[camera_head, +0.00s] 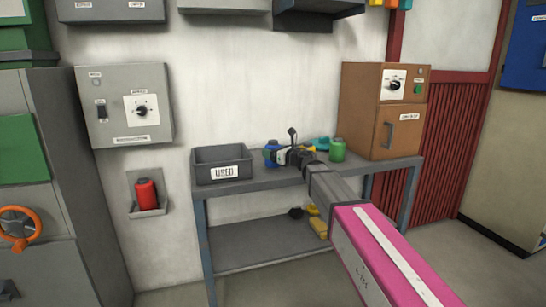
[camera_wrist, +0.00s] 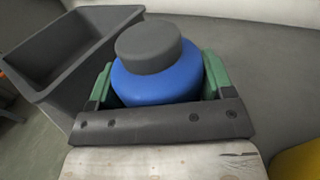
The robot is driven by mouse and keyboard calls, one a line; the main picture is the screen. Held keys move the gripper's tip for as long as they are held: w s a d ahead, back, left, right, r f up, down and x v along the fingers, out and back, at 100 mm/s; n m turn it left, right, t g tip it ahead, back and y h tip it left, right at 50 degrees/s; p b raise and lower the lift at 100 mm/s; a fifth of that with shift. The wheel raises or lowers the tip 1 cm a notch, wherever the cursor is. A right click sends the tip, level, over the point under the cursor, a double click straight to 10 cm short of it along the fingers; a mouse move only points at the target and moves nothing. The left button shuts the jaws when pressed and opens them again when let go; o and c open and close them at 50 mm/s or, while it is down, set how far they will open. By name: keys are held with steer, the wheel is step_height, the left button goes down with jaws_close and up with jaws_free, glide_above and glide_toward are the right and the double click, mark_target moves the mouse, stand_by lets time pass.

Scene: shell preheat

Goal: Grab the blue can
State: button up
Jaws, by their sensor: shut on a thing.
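The blue can (camera_wrist: 158,87), with a grey cap, fills the middle of the wrist view. My gripper (camera_wrist: 157,84) is shut on it, with a green finger on each side of its body. In the head view my gripper (camera_head: 281,156) reaches over the table, and a small part of the blue can (camera_head: 270,156) shows at its end. My arm hides the rest. The can looks upright. Whether its base touches the table cannot be told.
A grey bin (camera_head: 222,173) marked USED stands left of the can on the metal table (camera_head: 262,184). A green can (camera_head: 338,150) and a brown oven-like box (camera_head: 383,110) stand to the right. A red can (camera_head: 146,195) sits in a wall holder at left.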

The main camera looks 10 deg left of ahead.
steer(key=shift+r, duration=0.9)
steer(key=s+a+r, duration=0.4)
steer(key=s+r, duration=0.3)
steer(key=s, duration=0.3)
steer(key=shift+s+a+r, duration=0.15)
steer(key=shift+s+a, duration=0.2)
